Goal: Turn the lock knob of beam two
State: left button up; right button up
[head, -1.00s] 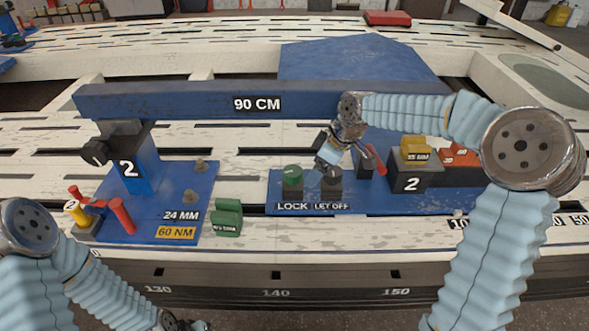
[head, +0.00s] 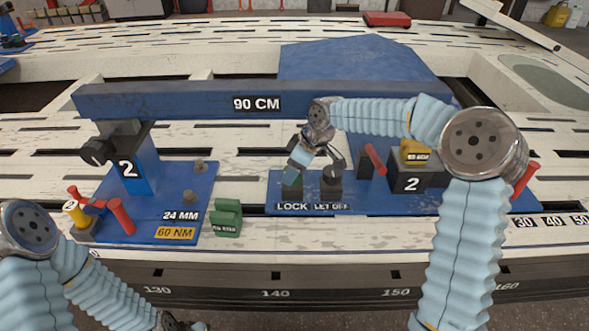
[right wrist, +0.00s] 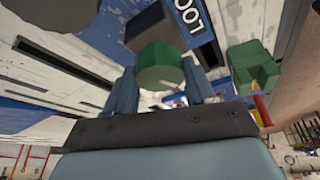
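Beam two is the long blue beam (head: 180,100) marked 90 CM, carried by a left post with a 2 plate (head: 129,169) and a right block with another 2. My right gripper (head: 293,172) is over the LOCK station and mostly hides the lock knob. In the right wrist view the green lock knob (right wrist: 160,68) sits on its dark base (right wrist: 163,25). My right gripper's fingers (right wrist: 162,92) are open, one on each side of the knob; I cannot tell whether they touch it. My left gripper (head: 190,325) barely shows at the bottom edge.
The LET OFF knob (head: 331,182) stands close to the right of the lock knob. A red lever (head: 375,159) and a yellow block (head: 414,150) are farther right. A green block (head: 227,217) lies left of the LOCK plate. A black knob (head: 95,152) is on the left post.

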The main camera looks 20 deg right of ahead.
jog(key=c, duration=0.4)
jog(key=shift+a+f+m+t+h+b, duration=0.15)
jog(key=shift+f+m+t+h+b, duration=0.15)
jog(key=shift+m+b, duration=0.65)
jog(key=shift+c, duration=0.2)
jog(key=shift+s+r+m+t+b, duration=0.1)
jog(key=shift+r+m+t+b, duration=0.15)
jog(key=shift+m+b, duration=0.6)
jog(key=shift+m+h, duration=0.3)
jog(key=shift+m, duration=0.2)
jog(key=o, duration=1)
jog(key=shift+o, duration=0.2)
jog(key=shift+r, duration=0.1)
